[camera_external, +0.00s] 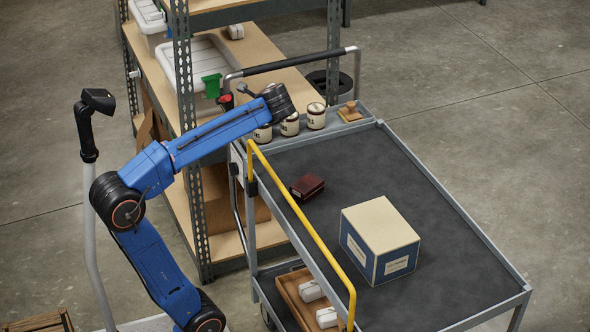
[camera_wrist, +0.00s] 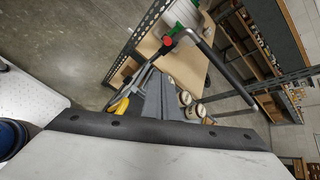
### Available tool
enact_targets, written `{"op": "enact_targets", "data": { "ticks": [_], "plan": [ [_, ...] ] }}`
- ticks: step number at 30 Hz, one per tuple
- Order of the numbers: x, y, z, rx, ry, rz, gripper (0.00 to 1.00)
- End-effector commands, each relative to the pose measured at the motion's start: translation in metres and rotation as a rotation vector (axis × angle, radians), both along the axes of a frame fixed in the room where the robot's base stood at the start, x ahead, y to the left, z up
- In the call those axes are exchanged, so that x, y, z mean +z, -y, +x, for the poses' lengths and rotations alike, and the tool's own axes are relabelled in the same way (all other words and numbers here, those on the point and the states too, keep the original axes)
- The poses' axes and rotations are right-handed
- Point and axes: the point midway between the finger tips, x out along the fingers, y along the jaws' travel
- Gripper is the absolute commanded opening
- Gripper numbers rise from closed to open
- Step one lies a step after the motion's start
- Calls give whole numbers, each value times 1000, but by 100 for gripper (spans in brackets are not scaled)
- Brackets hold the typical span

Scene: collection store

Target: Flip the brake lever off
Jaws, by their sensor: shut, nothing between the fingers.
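The brake lever (camera_external: 226,101) has a red knob and stands at the left end of the cart's push handle (camera_external: 300,62). The same red knob (camera_wrist: 167,41) shows in the wrist view, close to the handle and shelf. My gripper (camera_external: 243,89) is at the end of the blue arm, shut and empty. It is just right of the red knob and slightly above it in the picture; contact cannot be told. Its fingertips are small and partly hidden by my wrist. The lever's base is hidden.
The cart (camera_external: 440,186) carries several labelled tins (camera_external: 316,117), a wooden stamp (camera_external: 350,112), a dark red book (camera_external: 307,187) and a blue-and-cream box (camera_external: 379,240). A yellow rail (camera_external: 300,225) runs along its left side. A metal shelf post (camera_external: 186,100) stands close behind the arm.

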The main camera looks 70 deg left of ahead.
Motion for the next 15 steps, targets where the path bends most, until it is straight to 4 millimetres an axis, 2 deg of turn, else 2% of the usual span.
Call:
{"op": "enact_targets", "data": {
  "ticks": [6,14,15],
  "plan": [
    [6,-29,8,-64,-202,118,0],
    [14,-54,16,-119,-400,219,0],
    [7,-54,16,-121,-403,219,0]
  ]
}}
